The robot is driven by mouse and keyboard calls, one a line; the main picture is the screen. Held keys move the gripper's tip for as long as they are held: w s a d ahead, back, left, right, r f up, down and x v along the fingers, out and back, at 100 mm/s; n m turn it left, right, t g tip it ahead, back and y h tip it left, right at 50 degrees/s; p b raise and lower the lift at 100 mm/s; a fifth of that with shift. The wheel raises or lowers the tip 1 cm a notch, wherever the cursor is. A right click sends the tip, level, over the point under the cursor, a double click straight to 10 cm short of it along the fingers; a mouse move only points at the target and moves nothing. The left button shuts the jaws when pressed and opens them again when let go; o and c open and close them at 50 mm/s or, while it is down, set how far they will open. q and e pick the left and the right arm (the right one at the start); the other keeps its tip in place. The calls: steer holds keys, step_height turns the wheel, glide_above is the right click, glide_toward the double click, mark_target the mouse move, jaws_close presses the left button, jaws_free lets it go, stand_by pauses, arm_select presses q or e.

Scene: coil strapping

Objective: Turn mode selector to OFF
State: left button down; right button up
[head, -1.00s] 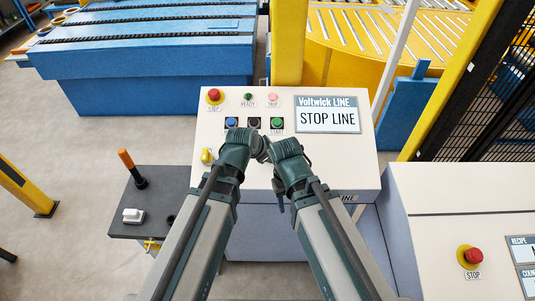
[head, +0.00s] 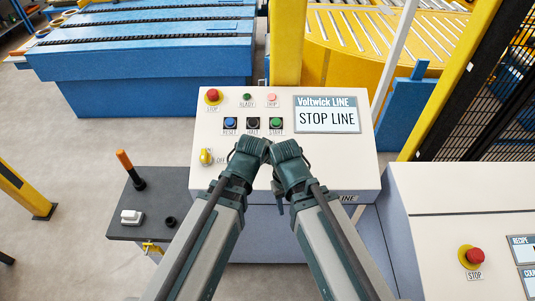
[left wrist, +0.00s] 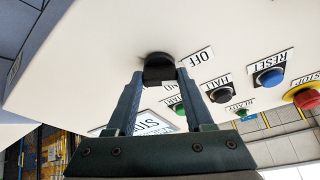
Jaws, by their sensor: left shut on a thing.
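A dark round selector knob (left wrist: 159,60) stands on the cream panel in the left wrist view, with an OFF label (left wrist: 196,57) beside it and a partly hidden label ending in "ND" by it. My left gripper (left wrist: 160,77) has its two fingers shut on this knob. In the head view my left gripper (head: 250,155) and my right gripper (head: 287,160) meet over the panel and hide the knob. The OFF label (head: 221,160) shows left of them. The right fingertips are hidden, so their opening cannot be told.
The sloped panel (head: 350,165) carries a red stop button (head: 213,96), blue (head: 231,123), black (head: 253,123) and green (head: 276,123) buttons, a yellow knob (head: 206,157) and a STOP LINE display (head: 327,115). A dark side shelf (head: 150,228) stands left; another console (head: 450,200) stands right.

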arm_select(q)
steer(key=shift+c, duration=1.4)
jaws_free()
